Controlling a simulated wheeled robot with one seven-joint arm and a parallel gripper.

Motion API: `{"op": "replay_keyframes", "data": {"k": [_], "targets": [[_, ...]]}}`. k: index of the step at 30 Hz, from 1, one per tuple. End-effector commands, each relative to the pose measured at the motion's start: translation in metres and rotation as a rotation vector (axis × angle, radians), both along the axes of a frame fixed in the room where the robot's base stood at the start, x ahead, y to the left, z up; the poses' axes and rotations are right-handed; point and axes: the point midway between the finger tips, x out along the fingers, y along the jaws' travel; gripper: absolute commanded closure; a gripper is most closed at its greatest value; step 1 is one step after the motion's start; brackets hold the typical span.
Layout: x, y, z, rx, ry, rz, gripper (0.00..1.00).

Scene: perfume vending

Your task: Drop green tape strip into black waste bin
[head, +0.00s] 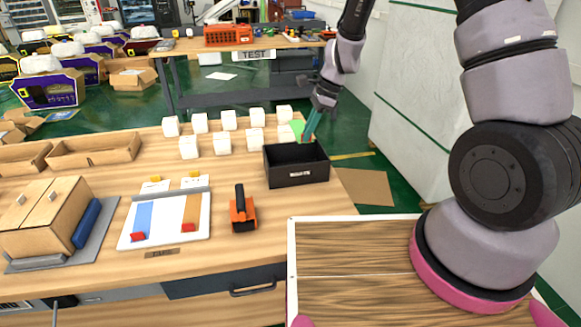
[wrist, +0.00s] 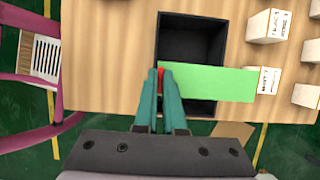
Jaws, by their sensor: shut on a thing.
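The black waste bin (head: 297,172) is an open rectangular box at the right end of the wooden table. My gripper (head: 309,131), with teal fingers, is above the bin near its back edge. In the wrist view, my gripper (wrist: 161,72) is shut on the red end of the green tape strip (wrist: 212,83). The strip extends to the right, across the bin's opening and beyond its right side. The bin's dark interior (wrist: 190,40) shows behind the strip. In the head view, a small part of the green tape strip (head: 297,128) shows left of the fingers.
Several white boxes (head: 222,143) stand left of and behind the bin. An orange and black tool (head: 243,212) and a white board (head: 165,218) with blue and brown strips lie nearer the front. The table ends just right of the bin.

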Motion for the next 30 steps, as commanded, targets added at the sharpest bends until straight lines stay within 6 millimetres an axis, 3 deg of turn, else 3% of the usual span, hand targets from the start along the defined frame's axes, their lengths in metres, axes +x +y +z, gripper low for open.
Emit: {"op": "replay_keyframes", "data": {"k": [6,15,16,18,30], "targets": [[0.000,0.000,-0.014,0.000,0.001,0.000,1.00],[0.000,0.000,-0.016,0.000,0.000,0.000,1.00],[0.000,0.000,-0.016,0.000,0.000,0.000,0.81],[0.000,0.000,-0.016,0.000,0.000,0.000,0.58],[0.001,-0.002,-0.009,0.001,-0.003,0.001,0.58]]}}
